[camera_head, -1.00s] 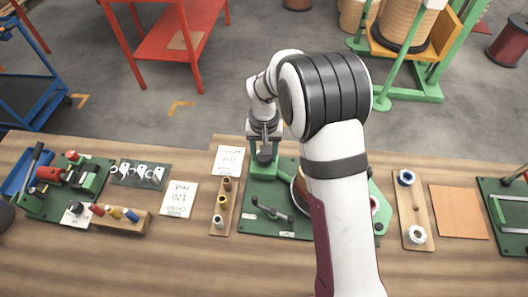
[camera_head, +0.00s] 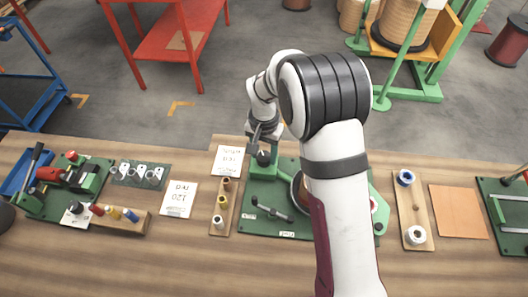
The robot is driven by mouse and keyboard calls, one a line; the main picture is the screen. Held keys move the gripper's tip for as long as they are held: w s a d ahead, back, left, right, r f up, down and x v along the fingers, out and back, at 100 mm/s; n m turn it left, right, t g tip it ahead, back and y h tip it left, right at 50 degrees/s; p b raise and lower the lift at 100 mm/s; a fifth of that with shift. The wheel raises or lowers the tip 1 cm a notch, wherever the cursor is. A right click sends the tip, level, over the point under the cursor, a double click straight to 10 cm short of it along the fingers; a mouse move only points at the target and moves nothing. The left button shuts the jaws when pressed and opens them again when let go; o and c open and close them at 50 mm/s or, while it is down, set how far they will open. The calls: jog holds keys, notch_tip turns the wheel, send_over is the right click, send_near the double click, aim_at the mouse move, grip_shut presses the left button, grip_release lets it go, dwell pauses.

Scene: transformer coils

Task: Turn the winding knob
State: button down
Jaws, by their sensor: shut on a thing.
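The winding knob (camera_head: 264,158) is a small dark knob on top of a green block (camera_head: 262,172) at the back left of the green winding board (camera_head: 247,222). My gripper (camera_head: 262,149) comes down over the knob from behind and is shut on it. My gripper and wrist are tilted to the left. The fingertips are small in this view. My arm hides the middle and right of the board, including most of a round reel-like part.
A peg strip (camera_head: 222,207) and paper cards (camera_head: 228,160) lie just left of the board. A strip with spools (camera_head: 416,236) and an orange-brown sheet (camera_head: 459,212) lie to the right. Bare wooden table (camera_head: 150,265) runs along the front.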

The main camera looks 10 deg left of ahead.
aim_at(264, 156)
jog(key=shift+c, duration=1.6)
grip_release()
notch_tip(264, 156, up, 16)
jog(key=shift+f, duration=0.15)
jog(key=s+d+r+m, duration=0.1)
jog(key=s+d+r, duration=0.3)
jog(key=s+d, duration=0.45)
jog(key=s+d+f+y, duration=0.1)
jog(key=s+f, duration=0.1)
jog(key=s, duration=0.7)
jog(key=s+d+f+m, duration=0.1)
jog(key=s+d+f, duration=0.1)
jog(key=s, duration=0.8)
jog(key=shift+d+m+y, duration=0.3)
jog(key=shift+y, duration=0.1)
